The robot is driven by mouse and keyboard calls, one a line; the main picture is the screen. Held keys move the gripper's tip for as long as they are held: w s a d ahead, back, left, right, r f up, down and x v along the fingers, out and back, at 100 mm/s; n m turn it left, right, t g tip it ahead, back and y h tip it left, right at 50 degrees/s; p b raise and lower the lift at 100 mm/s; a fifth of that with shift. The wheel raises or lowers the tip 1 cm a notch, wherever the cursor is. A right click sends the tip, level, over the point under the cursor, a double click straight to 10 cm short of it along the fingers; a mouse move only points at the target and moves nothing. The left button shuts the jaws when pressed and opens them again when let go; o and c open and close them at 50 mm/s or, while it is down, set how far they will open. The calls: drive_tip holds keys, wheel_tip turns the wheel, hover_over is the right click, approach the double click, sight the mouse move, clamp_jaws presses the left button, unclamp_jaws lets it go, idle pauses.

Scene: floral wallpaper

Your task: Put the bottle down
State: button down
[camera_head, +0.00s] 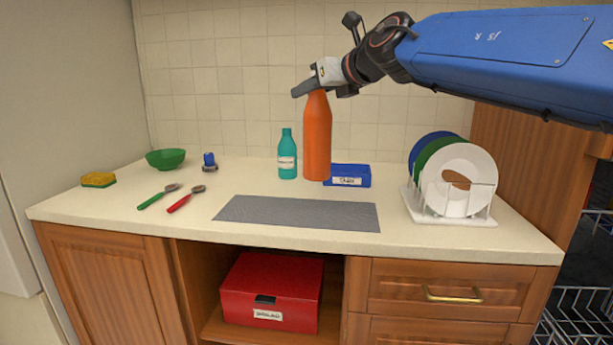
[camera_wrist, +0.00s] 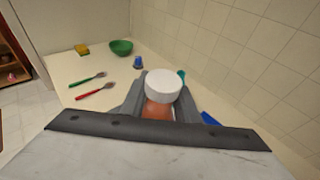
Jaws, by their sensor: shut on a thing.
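An orange bottle (camera_head: 317,138) hangs upright from my gripper (camera_head: 308,88) in the head view. My gripper is shut on the bottle's neck, near its top. In the wrist view the bottle's white cap (camera_wrist: 162,86) and a bit of its orange body (camera_wrist: 158,111) show between the fingers of my gripper (camera_wrist: 160,98). The bottle's base shows in front of the blue box, above the rear of the counter (camera_head: 200,225). I cannot tell whether the base touches the counter.
A teal bottle (camera_head: 287,158) stands just left of the orange one, and a blue box (camera_head: 350,176) lies to its right. A grey mat (camera_head: 298,213) lies in front, bare. A dish rack (camera_head: 450,217) with plates stands at right. Spoons, a green bowl (camera_head: 166,159) and a sponge (camera_head: 98,179) are at left.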

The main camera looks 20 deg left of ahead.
sight(327, 124)
wheel_tip(327, 124, down, 9)
drive_tip(key=shift+r, duration=0.1)
idle(0.4)
drive_tip(key=c, duration=1.4)
unclamp_jaws()
drive_tip(key=shift+f, duration=0.2)
drive_tip(key=shift+o, duration=0.2)
drive_tip(key=shift+s+d+r, duration=0.1)
drive_tip(key=shift+r, duration=0.05)
drive_tip(key=v, duration=1.1)
drive_tip(key=shift+s+d+r, duration=0.15)
drive_tip(key=shift+s+d, duration=0.05)
drive_tip(key=shift+d, duration=0.05)
